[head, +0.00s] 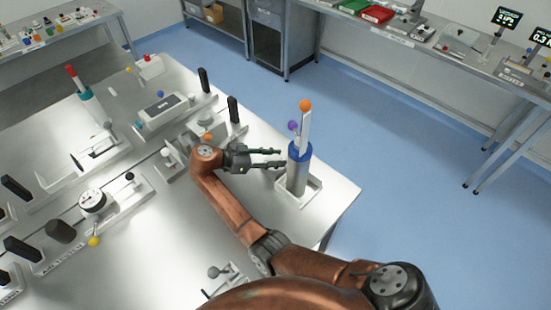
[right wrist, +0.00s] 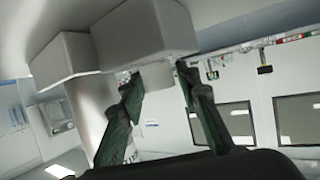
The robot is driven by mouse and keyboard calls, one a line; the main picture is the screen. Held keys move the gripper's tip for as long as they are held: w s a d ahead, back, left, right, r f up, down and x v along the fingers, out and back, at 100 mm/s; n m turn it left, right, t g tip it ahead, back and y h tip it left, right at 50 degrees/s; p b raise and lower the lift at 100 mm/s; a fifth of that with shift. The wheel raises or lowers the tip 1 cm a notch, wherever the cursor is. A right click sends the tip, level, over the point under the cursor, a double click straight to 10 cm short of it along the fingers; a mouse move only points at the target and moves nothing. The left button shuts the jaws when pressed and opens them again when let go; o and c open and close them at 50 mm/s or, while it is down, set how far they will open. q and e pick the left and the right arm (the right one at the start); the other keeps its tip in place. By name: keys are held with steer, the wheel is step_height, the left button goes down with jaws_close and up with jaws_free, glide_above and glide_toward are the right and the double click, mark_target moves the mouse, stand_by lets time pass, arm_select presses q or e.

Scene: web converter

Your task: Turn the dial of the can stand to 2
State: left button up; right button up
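A grey can-like cylinder with a blue collar (head: 299,173) stands upright in a pale square base (head: 312,190) near the table's right corner; it looks like the can stand. A white bar with an orange ball rises from its top, with a purple ball beside it. I cannot make out a numbered dial on it. My right gripper (head: 283,158) is just left of the cylinder, fingers apart, pointing at it; I cannot tell whether they touch. In the right wrist view its green fingers (right wrist: 160,76) are spread below pale grey blocks (right wrist: 145,35). My left gripper is not in view.
A round white dial (head: 92,201) with dark marks sits on a plate at the table's left. Black upright handles (head: 233,109) and other fixtures crowd the metal table (head: 215,225). Blue floor lies right of it. A bench (head: 450,62) runs along the wall.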

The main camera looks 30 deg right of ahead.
steer(key=v, duration=0.7)
steer(key=shift+a, duration=0.3)
steer(key=shift+r, duration=0.15)
